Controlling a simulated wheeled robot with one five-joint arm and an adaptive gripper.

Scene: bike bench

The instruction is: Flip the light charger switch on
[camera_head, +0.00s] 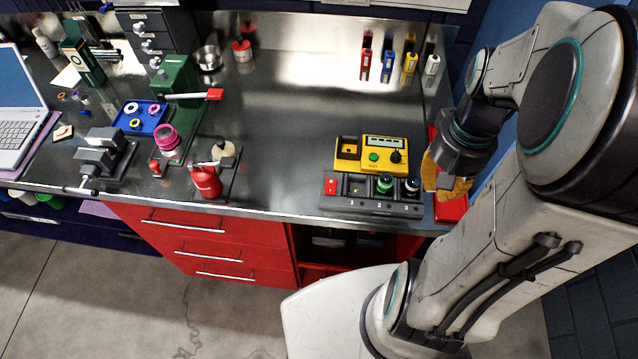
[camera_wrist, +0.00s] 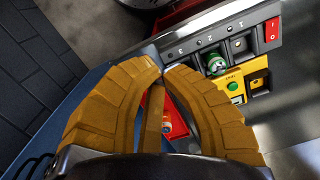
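The light charger (camera_head: 375,205) is a dark grey block with numbered bays at the bench's front edge, right of centre. Its red rocker switch (camera_head: 330,187) is at its left end; it also shows in the wrist view (camera_wrist: 271,30), at the top right, marked with I and 0. I cannot tell for sure which way the rocker is tilted. My gripper (camera_head: 440,180) is off the charger's right end, the far end from the switch. In the wrist view the yellow fingers of my gripper (camera_wrist: 165,72) come together at the tips, with nothing between them.
A green-capped light (camera_head: 385,183) and a dark one (camera_head: 411,186) stand in the charger. A yellow tester box (camera_head: 383,150) sits right behind it. A red tray (camera_head: 452,209) lies by my gripper. The bench left of the charger is clear up to a red bottle (camera_head: 207,181).

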